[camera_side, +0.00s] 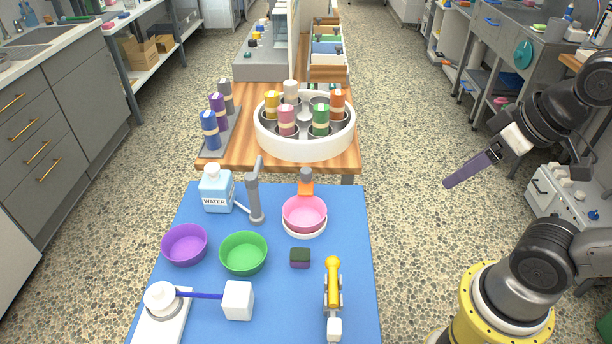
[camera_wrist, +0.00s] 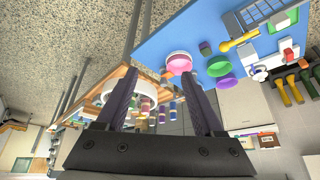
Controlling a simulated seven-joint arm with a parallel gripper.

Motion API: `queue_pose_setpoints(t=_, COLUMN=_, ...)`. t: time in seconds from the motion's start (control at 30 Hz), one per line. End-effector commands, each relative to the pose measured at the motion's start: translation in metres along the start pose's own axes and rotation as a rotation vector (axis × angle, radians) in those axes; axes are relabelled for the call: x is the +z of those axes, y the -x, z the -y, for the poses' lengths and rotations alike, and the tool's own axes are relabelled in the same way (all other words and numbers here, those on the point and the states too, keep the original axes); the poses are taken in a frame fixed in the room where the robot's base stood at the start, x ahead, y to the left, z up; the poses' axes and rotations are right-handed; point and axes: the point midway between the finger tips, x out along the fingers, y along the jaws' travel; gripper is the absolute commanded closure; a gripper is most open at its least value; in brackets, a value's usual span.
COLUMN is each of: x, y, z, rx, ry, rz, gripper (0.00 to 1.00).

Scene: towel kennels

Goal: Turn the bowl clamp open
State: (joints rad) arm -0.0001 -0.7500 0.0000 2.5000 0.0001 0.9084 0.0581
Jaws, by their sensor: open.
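A pink bowl (camera_side: 304,211) sits in a round white holder (camera_side: 305,232) on the blue table mat. An orange clamp (camera_side: 306,187) with a grey knob on top stands at the bowl's far rim; whether it is clamped is hard to tell. My gripper (camera_side: 450,183) is open and empty, held in the air to the right of the tables, well away from the clamp. In the wrist view my gripper's two dark purple fingers (camera_wrist: 163,78) are spread apart, and the pink bowl (camera_wrist: 180,64) shows beyond them. The clamp is not clear in that view.
Purple (camera_side: 184,244) and green bowls (camera_side: 243,252), a grey faucet (camera_side: 255,195), a water jug (camera_side: 216,188), a sponge (camera_side: 300,257) and a yellow-handled tool (camera_side: 333,283) share the blue table. A white carousel (camera_side: 305,140) of coloured rolls stands behind. Floor lies open between arm and table.

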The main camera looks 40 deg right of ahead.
Motion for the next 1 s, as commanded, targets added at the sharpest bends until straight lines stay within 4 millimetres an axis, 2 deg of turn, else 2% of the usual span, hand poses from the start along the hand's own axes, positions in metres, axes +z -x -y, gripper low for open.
queue_pose_setpoints(t=0.07, x=-0.004, y=0.006, z=0.0, rx=-0.001, ry=-0.07, rz=-0.003, gripper=0.31)
queue_pose_setpoints(t=0.2, x=-0.039, y=0.027, z=0.003, rx=-0.006, ry=-0.238, rz=-0.024, gripper=0.31)
queue_pose_setpoints(t=0.3, x=-0.069, y=0.035, z=0.005, rx=-0.006, ry=-0.344, rz=-0.01, gripper=0.31)
queue_pose_setpoints(t=0.43, x=-0.11, y=0.037, z=0.009, rx=0.001, ry=-0.47, rz=0.023, gripper=0.31)
queue_pose_setpoints(t=0.53, x=-0.146, y=0.031, z=0.012, rx=0.013, ry=-0.564, rz=0.058, gripper=0.31)
queue_pose_setpoints(t=0.67, x=-0.192, y=0.011, z=0.017, rx=0.035, ry=-0.68, rz=0.11, gripper=0.31)
queue_pose_setpoints(t=0.77, x=-0.223, y=-0.012, z=0.021, rx=0.058, ry=-0.754, rz=0.151, gripper=0.31)
queue_pose_setpoints(t=0.87, x=-0.25, y=-0.041, z=0.024, rx=0.084, ry=-0.816, rz=0.195, gripper=0.31)
queue_pose_setpoints(t=1.0, x=-0.279, y=-0.092, z=0.03, rx=0.126, ry=-0.875, rz=0.258, gripper=0.31)
